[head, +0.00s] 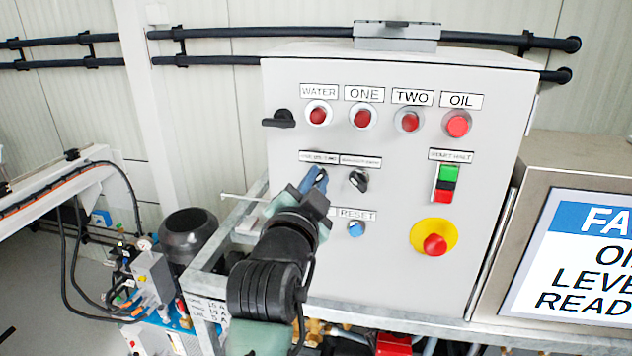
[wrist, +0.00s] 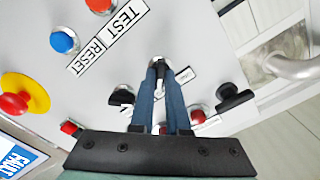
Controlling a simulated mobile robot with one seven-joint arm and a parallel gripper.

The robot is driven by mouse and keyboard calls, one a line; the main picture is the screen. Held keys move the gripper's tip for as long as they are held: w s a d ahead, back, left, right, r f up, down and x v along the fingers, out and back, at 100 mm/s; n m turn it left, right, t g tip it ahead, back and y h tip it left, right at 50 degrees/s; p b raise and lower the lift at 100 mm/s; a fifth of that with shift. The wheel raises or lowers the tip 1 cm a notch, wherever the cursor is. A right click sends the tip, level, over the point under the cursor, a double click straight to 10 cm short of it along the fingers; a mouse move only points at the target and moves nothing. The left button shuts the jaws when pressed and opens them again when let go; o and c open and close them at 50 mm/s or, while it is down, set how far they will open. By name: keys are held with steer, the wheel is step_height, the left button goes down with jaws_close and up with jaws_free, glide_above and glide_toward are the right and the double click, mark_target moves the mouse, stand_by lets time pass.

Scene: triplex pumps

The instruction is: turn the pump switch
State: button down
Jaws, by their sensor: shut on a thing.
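A black rotary switch (wrist: 158,61) sits on the front of the grey control panel (head: 392,276), under a small white label (head: 319,157) too small to read. My gripper (head: 319,180) is at this switch with its blue fingers shut on the knob. In the wrist view, both fingertips (wrist: 159,67) press against its sides and hide most of it, so its angle is unclear. A second black rotary switch (head: 358,181) stands just to the right, apart from my gripper; it also shows in the wrist view (wrist: 122,98).
Red lamps (head: 362,117) run along the top of the panel. A black handle (head: 280,119) juts out at its left edge. Below right of my gripper is a blue reset button (head: 356,229). A red emergency stop (head: 434,244) on yellow and a screen (head: 580,260) lie further right.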

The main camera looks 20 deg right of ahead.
steer(key=n, duration=0.4)
steer(key=shift+a+r+n, duration=0.1)
steer(key=shift+a+n, duration=0.05)
steer(key=shift+n, duration=2.05)
steer(key=c, duration=0.9)
jaws_free()
